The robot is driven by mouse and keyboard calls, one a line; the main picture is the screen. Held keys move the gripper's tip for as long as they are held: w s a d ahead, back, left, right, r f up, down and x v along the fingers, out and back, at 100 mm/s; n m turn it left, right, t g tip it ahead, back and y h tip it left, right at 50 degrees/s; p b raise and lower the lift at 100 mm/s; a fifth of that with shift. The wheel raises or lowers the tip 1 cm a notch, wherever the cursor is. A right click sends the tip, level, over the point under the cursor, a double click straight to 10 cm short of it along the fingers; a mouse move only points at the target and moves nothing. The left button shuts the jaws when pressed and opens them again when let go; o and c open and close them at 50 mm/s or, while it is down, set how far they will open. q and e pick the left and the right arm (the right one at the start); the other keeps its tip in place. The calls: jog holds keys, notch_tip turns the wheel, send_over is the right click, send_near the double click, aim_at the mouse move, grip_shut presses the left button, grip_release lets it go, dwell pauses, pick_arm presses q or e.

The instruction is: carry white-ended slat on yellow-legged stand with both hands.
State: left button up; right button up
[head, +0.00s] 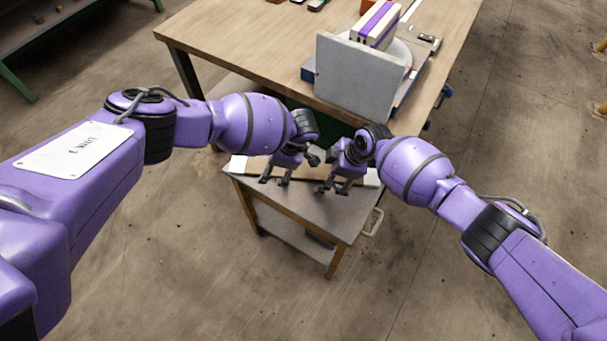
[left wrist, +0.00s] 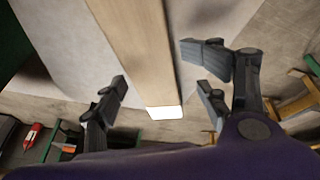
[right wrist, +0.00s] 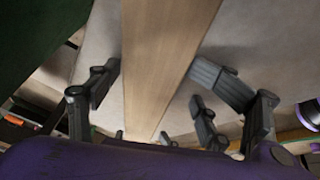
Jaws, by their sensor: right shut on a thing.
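The white-ended slat lies across the grey top of the yellow-legged stand (head: 300,213). Its white ends (head: 238,164) show left and right in the head view, and its middle is mostly hidden by my grippers. My left gripper (head: 276,182) is open, pointing down over the slat's left part; in the left wrist view its fingers are either side of the wooden slat (left wrist: 140,45), near the white end. My right gripper (head: 334,189) is shut on the slat towards its right part. In the right wrist view its fingers flank the bare wood (right wrist: 168,50).
A large wooden workbench (head: 230,45) stands behind the stand, with a grey panel (head: 357,80) and a white-and-purple box (head: 378,22) on it. Concrete floor is clear in front.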

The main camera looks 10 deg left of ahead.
pick_arm(q)
jog(key=v, duration=0.4)
jog(key=shift+s+d+r, duration=0.1)
jog(key=shift+s+r, duration=0.05)
jog(key=shift+r, duration=0.2)
pick_arm(e)
jog(key=shift+d, duration=0.15)
jog(key=shift+v, duration=3.95)
